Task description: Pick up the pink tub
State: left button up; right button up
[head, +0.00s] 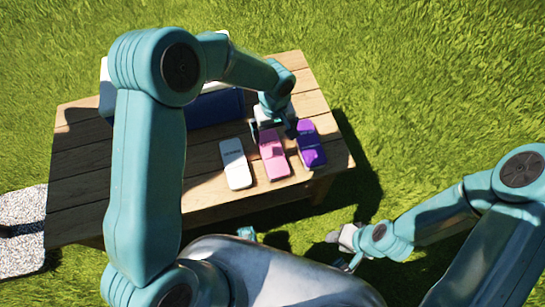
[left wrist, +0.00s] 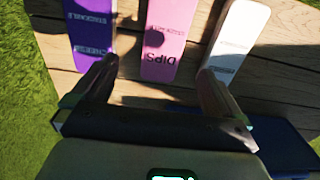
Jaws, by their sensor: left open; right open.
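The pink tub (head: 273,162) lies on the wooden table between a white tub and a purple tub. My left gripper (head: 270,130) is open and empty, at the far end of the pink tub. In the left wrist view the pink tub (left wrist: 166,40) shows dark lettering and lies ahead of the open left fingers (left wrist: 155,70), between their lines, with no visible grip on it. Part of its far end is hidden by the gripper in the head view. My right gripper (head: 342,250) is open and empty, off the table's near side.
The white tub (head: 235,163) and the purple tub (head: 311,146) stand close on either side of the pink tub. A dark blue box (head: 215,109) is behind, partly hidden by my left arm. The table's (head: 205,205) near strip is bare.

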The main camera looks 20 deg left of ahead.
pick_arm(q)
send_over(272, 152)
jog(key=f, duration=0.5)
jog(key=shift+w+d+b, duration=0.15)
jog(key=shift+w+b, duration=0.15)
jog(key=f, duration=0.3)
jog(key=f+b, duration=0.1)
jog(key=f, duration=0.1)
jog(key=shift+s+f, duration=0.25)
jog(key=shift+s, duration=0.1)
jog(key=shift+r, duration=0.1)
jog(key=c, duration=1.2)
